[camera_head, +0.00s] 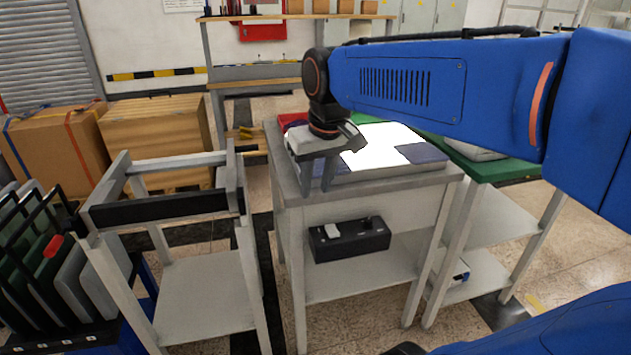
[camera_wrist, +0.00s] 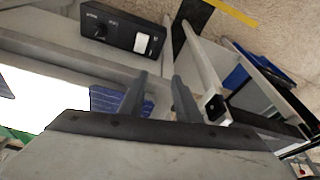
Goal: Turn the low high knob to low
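A black control box (camera_head: 350,245) sits on the lower shelf of the middle table, with a white switch (camera_head: 333,229) and a small dark knob (camera_head: 367,221) on top. In the wrist view the box (camera_wrist: 120,33) shows at the upper left, with the white switch (camera_wrist: 142,43) at its right end. Its lettering and the knob's setting are too small to read. My gripper (camera_head: 317,190) is at the front left edge of the tabletop, higher than the box and apart from it. In the wrist view the two fingers (camera_wrist: 160,76) stand apart with nothing between them.
The tabletop (camera_head: 300,203) with a bright white panel (camera_head: 383,145) lies above the box. A grey frame stand (camera_head: 205,290) is close on the left, and a green table (camera_head: 520,168) is on the right. The shelf (camera_head: 345,280) is open at the front.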

